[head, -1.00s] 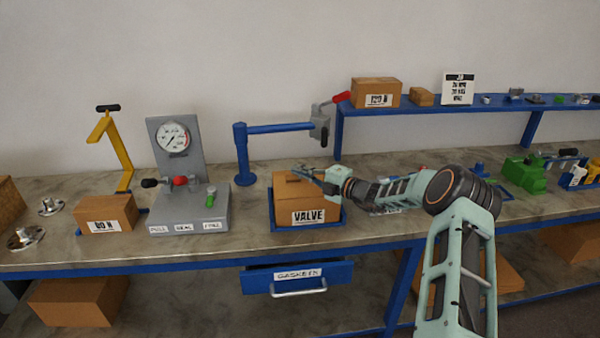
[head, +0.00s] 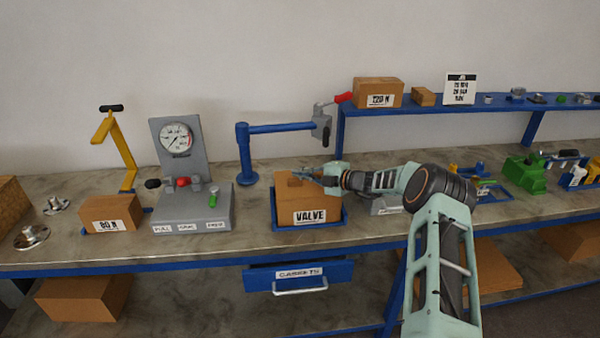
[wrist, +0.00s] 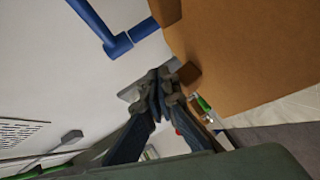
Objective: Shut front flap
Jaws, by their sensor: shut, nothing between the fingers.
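A brown carton labelled VALVE (head: 309,207) sits in a blue tray (head: 312,226) on the bench. A small brown tab (head: 294,182) stands up on the carton's top; the top looks mostly flat, and I cannot make out a separate front flap or its angle. My gripper (head: 303,173) is shut and empty at the back of the carton's top, close to the tab. In the wrist view, the shut fingertips (wrist: 161,82) are beside the tab (wrist: 187,73), with the carton (wrist: 240,45) to the right. I cannot tell whether they touch it.
A grey gauge stand (head: 190,195) is left of the carton, with a 60 N box (head: 110,212) farther left. A blue post with an arm (head: 245,150) stands behind. A raised blue shelf (head: 430,107) is at back right. A gaskets drawer (head: 298,275) is below.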

